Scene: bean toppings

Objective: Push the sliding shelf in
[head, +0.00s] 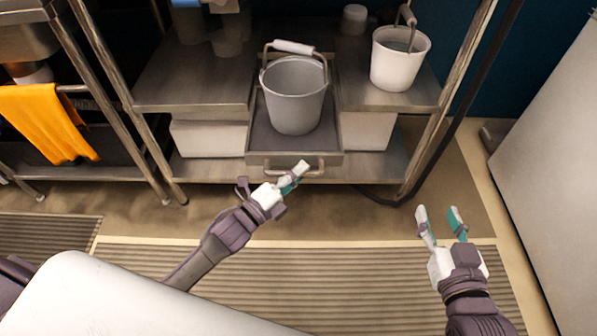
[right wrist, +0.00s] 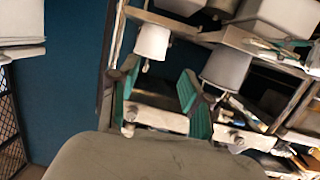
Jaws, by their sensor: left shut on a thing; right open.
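The sliding shelf (head: 260,143) is a grey metal tray pulled out from the steel shelving unit. It carries a grey bucket (head: 294,98) with a raised white-gripped handle. A bar handle (head: 265,170) runs along the shelf's front. My left gripper (head: 294,177) is at that handle and shut on it; its fingers partly cover the bar. My right gripper (head: 440,218) is open and empty, over the floor right of the shelf. Its green-padded fingers also show in the right wrist view (right wrist: 157,105), with nothing between them nearby.
A white bucket (head: 397,62) stands on the unit's upper board at the right. White bins (head: 209,138) sit below on both sides of the shelf. An orange cloth (head: 45,122) hangs at the left. A black cable (head: 436,150) runs by the right post. Floor in front is clear.

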